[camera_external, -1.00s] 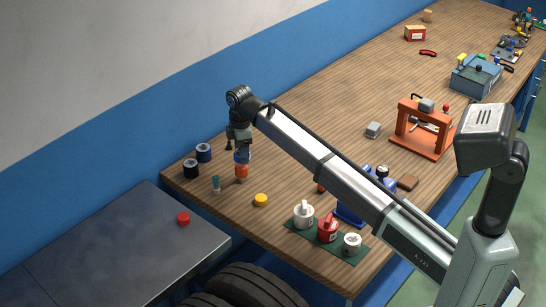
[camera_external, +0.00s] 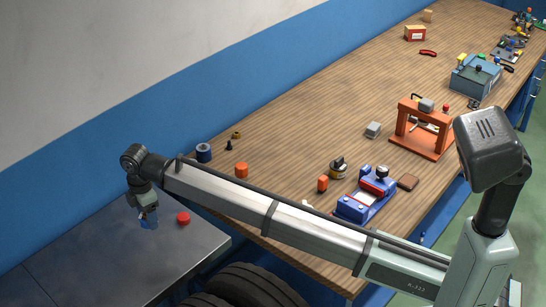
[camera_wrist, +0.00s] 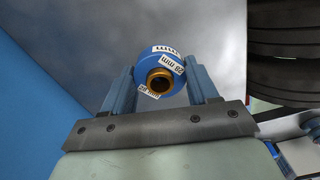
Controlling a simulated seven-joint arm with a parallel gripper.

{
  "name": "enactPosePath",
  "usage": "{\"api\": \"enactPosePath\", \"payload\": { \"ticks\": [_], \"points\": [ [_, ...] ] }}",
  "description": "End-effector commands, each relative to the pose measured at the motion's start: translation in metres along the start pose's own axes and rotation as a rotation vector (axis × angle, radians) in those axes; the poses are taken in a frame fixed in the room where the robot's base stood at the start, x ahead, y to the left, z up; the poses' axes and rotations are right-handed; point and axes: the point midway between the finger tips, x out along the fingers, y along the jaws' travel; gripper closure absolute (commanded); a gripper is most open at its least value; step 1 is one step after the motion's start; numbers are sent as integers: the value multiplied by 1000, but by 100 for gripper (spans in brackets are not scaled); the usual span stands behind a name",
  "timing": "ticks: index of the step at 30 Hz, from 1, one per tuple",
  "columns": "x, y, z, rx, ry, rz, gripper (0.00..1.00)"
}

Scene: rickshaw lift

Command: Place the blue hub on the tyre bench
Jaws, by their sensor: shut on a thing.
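My gripper (camera_external: 149,216) is shut on the blue hub (camera_external: 150,223), over the right part of the grey metal bench (camera_external: 85,262). In the wrist view the blue hub (camera_wrist: 178,52) sits between the two fingers. It has white "mm" labels and a brass-coloured ring around its dark bore. The grey surface (camera_wrist: 110,35) fills the background behind it. I cannot tell whether the hub touches the bench or hangs just above it.
A red round piece (camera_external: 183,218) stands on the grey bench just right of the gripper. Black tyres (camera_external: 245,287) are below, right of that bench. The wooden workbench holds an orange hub (camera_external: 241,170) and a dark blue spool (camera_external: 204,152). The grey bench's left part is clear.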

Motion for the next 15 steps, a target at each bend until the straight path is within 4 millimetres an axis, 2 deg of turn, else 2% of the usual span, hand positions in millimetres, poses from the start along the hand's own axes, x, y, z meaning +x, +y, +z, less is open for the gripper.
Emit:
{"api": "enactPosePath", "payload": {
  "ticks": [1, 5, 9, 15],
  "points": [
    [-1, -3, -15, -2, 0, 0, 83],
    [-3, -4, -43, 35, 0, 1, 83],
    [-6, 9, -49, 146, 1, 2, 83],
    [-7, 17, -54, 334, 3, 3, 83]
  ]
}}
